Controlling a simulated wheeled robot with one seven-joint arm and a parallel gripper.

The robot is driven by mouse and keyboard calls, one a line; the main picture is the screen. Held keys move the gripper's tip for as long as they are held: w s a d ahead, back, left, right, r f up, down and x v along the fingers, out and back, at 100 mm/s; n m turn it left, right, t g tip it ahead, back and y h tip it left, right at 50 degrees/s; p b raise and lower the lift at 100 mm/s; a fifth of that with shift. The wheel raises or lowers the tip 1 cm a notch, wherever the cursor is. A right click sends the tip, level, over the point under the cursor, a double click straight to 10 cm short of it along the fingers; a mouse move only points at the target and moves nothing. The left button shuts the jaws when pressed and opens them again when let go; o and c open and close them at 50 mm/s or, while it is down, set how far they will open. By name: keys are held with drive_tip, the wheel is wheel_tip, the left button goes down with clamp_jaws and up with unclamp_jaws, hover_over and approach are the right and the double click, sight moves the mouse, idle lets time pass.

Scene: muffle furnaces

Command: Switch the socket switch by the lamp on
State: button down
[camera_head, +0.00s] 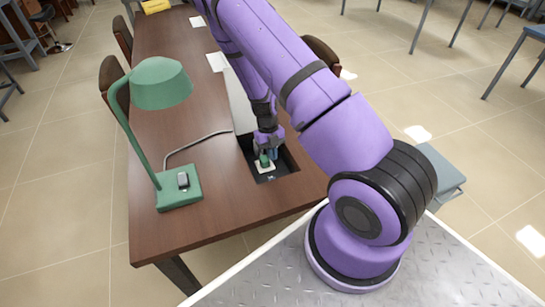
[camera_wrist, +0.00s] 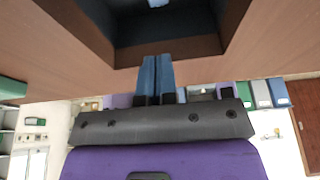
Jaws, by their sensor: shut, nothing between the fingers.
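A green desk lamp (camera_head: 162,85) stands on the wooden table, its base carrying a small switch (camera_head: 183,179). To its right a dark recessed socket box (camera_head: 284,170) is sunk into the tabletop. A pale plate with a green part (camera_head: 264,163) shows in the box; the socket switch itself is too small to make out. My gripper (camera_head: 268,154) is over the recess, fingers pointing down at the green part; touching cannot be told. In the wrist view my blue fingertips (camera_wrist: 157,62) are together and empty at the recess edge, with its dark inside (camera_wrist: 165,28) beyond.
A grey cable (camera_head: 195,142) runs from the lamp towards the box. White papers (camera_head: 217,62) lie further back on the table (camera_head: 150,45). Brown chairs (camera_head: 113,90) stand along the table's sides. The tabletop between lamp and recess is otherwise clear.

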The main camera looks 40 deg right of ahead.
approach(274, 177)
drive_tip(key=s+a+f, duration=0.1)
drive_tip(key=s+f, duration=0.1)
drive_tip(key=s+a+f, duration=0.1)
drive_tip(key=s+f, duration=0.1)
drive_tip(key=s+a+f, duration=0.1)
drive_tip(key=s+f, duration=0.1)
drive_tip(key=shift+s, duration=0.2)
drive_tip(key=shift+s+f, duration=0.15)
drive_tip(key=shift+f, duration=0.05)
idle(0.4)
drive_tip(key=shift+w+d+r, duration=0.2)
drive_tip(key=shift+w+r, duration=0.05)
drive_tip(key=shift+w, duration=0.5)
